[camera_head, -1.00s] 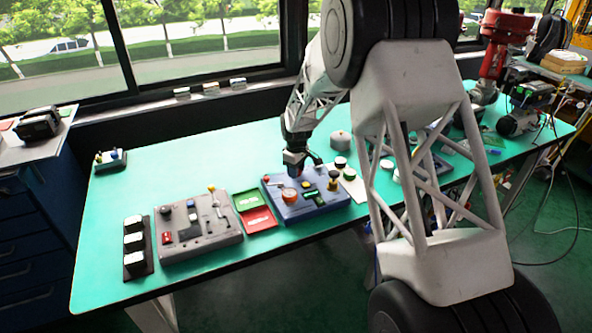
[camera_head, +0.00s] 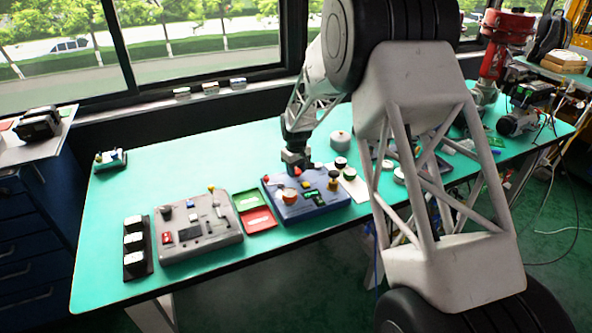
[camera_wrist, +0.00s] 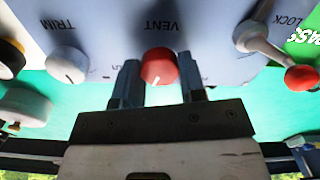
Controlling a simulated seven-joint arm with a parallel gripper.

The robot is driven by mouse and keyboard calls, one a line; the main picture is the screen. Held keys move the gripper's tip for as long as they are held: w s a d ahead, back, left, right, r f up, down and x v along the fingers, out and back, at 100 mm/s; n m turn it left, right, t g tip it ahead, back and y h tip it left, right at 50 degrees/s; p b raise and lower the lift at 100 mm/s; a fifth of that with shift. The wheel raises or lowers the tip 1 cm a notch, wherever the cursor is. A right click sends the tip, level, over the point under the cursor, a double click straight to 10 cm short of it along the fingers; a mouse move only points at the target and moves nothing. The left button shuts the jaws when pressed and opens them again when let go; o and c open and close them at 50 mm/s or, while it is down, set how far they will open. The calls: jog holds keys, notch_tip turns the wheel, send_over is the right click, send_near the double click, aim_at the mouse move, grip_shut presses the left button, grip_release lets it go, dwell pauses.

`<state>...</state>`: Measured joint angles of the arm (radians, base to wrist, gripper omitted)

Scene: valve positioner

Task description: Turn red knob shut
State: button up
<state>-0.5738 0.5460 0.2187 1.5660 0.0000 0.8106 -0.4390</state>
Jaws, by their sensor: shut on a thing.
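The red knob (camera_wrist: 159,67) sits on a pale blue panel under the word VENT, which reads upside down in the wrist view. A short white pointer line on the knob points down and slightly left there. My gripper (camera_wrist: 159,80) has one finger on each side of the knob and is shut on it. In the head view my gripper (camera_head: 297,160) reaches down to the back edge of the blue control box (camera_head: 312,207), where the knob shows only as a small red spot.
In the wrist view a white TRIM knob (camera_wrist: 66,64) is left and a LOCK lever with a red ball (camera_wrist: 301,77) is right. In the head view a grey control box (camera_head: 200,238) and green and red trays (camera_head: 258,220) lie left of the blue box.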

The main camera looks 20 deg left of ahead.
jog(key=m, duration=1.3)
jog(key=shift+m, duration=0.4)
jog(key=o, duration=0.9)
jog(key=shift+r, duration=0.15)
jog(key=shift+r, duration=3.8)
